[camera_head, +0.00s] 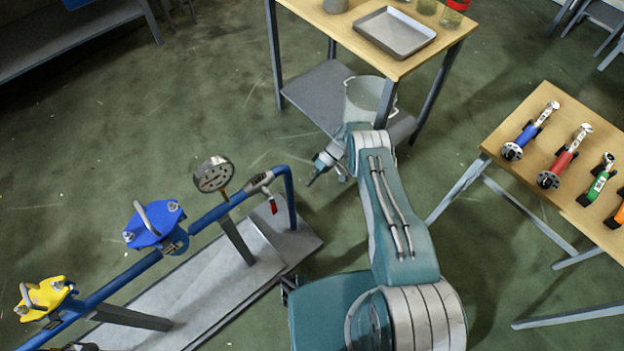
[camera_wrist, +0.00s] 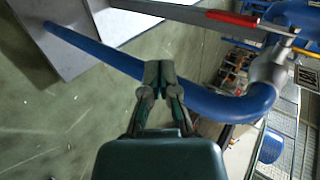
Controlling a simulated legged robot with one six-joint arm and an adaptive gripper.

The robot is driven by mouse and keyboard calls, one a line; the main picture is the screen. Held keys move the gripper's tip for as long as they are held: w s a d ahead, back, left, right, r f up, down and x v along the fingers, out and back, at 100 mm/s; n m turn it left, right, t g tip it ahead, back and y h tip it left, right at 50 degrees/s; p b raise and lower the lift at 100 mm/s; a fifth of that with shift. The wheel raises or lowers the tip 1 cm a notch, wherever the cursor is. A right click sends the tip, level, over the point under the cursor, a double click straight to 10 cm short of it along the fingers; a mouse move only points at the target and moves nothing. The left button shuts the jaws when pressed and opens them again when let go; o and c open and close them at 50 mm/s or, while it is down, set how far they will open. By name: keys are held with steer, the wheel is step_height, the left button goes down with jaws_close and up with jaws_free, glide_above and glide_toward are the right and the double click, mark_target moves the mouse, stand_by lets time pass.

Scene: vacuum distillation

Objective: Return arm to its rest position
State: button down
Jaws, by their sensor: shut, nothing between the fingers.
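My arm (camera_head: 398,215) is bent, with its forearm reaching away from the base and the wrist turned to the left. My gripper (camera_head: 312,182) hangs in the air to the right of the blue pipe's bend in the head view. In the wrist view my gripper (camera_wrist: 159,72) has its fingertips together, with nothing between them. The blue pipe (camera_wrist: 215,104) passes behind the fingers in that view; I cannot tell the gap between them.
The blue pipe rig carries a pressure gauge (camera_head: 213,174), a blue clamp (camera_head: 155,224) and a yellow clamp (camera_head: 46,297). A wooden table (camera_head: 330,22) with a metal tray (camera_head: 395,33) stands beyond my arm. Another table (camera_head: 528,169) with coloured-handled tools is at right. Green floor (camera_head: 130,115) is clear at left.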

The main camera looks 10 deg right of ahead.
steer(key=w+d+r+m+t+h, duration=0.1)
steer(key=w+d+r, duration=0.15)
steer(key=r, duration=0.85)
steer(key=w+d+r+t+h, duration=0.15)
steer(key=w+r, duration=0.25)
steer(key=r, duration=0.7)
steer(key=s+d+r+m+t+h, duration=0.1)
steer(key=s+r, duration=0.1)
steer(key=r, duration=0.8)
steer(key=s+r+m+t+h, duration=0.1)
steer(key=s+r, duration=0.1)
steer(key=r, duration=0.7)
steer(key=s+d+r+m+t+h, duration=0.2)
steer(key=s+r+t+h, duration=0.1)
steer(key=s+r, duration=1.15)
steer(key=s+d+r+m+t, duration=0.1)
steer(key=s+t, duration=0.1)
steer(key=s, duration=0.6)
steer(key=s+d+t+h, duration=0.1)
steer(key=s+t, duration=0.1)
steer(key=s, duration=0.6)
steer(key=shift+d+r+m, duration=0.35)
steer(key=shift+m, duration=0.05)
steer(key=shift+a, duration=0.2)
